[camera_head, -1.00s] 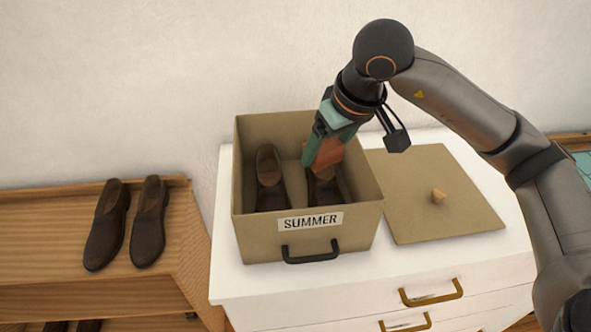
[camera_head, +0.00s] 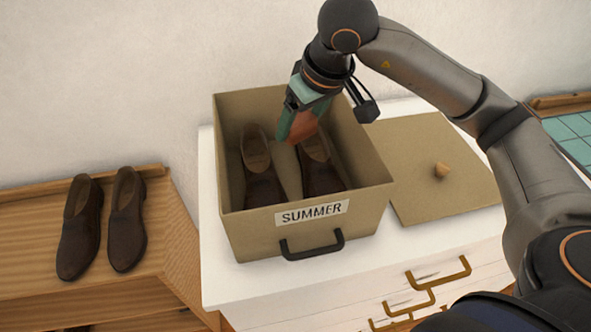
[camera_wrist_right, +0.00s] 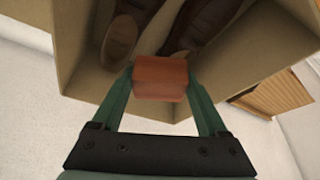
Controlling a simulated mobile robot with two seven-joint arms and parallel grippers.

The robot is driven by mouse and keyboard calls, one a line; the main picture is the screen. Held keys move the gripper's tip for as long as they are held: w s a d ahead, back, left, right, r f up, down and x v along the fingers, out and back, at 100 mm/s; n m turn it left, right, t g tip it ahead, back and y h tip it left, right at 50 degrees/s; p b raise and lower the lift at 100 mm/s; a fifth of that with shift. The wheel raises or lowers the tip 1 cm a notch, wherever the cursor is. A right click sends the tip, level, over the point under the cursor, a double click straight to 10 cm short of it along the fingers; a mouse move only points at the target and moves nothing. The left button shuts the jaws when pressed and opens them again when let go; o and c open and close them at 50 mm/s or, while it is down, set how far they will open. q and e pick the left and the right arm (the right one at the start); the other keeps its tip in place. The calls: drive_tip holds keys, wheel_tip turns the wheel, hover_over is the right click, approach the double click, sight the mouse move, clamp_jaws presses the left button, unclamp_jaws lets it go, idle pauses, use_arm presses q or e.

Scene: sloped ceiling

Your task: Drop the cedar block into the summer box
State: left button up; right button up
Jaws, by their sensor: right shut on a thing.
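The summer box (camera_head: 250,234) is an open tan box with a "SUMMER" label and a black handle on its front. Two brown shoes (camera_head: 262,187) lie inside it. My right gripper (camera_head: 297,130) is shut on the reddish cedar block (camera_head: 303,126) and holds it over the box opening, toward the back and above the shoes. In the right wrist view the block (camera_wrist_right: 160,78) sits between the green fingers, with the shoes and box interior beyond it. My left gripper is not in view.
The box's lid (camera_head: 420,190) with a wooden knob lies to the right on the white dresser (camera_head: 225,290). A wooden rack (camera_head: 150,285) with a pair of brown shoes (camera_head: 126,220) stands at the left. A wall is behind the box.

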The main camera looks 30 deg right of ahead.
drive_tip(key=shift+f, duration=0.65)
drive_tip(key=o, duration=1.2)
drive_tip(key=shift+o, duration=0.2)
drive_tip(key=v, duration=1.2)
drive_tip(key=shift+r, duration=0.3)
drive_tip(key=shift+s+d, duration=0.1)
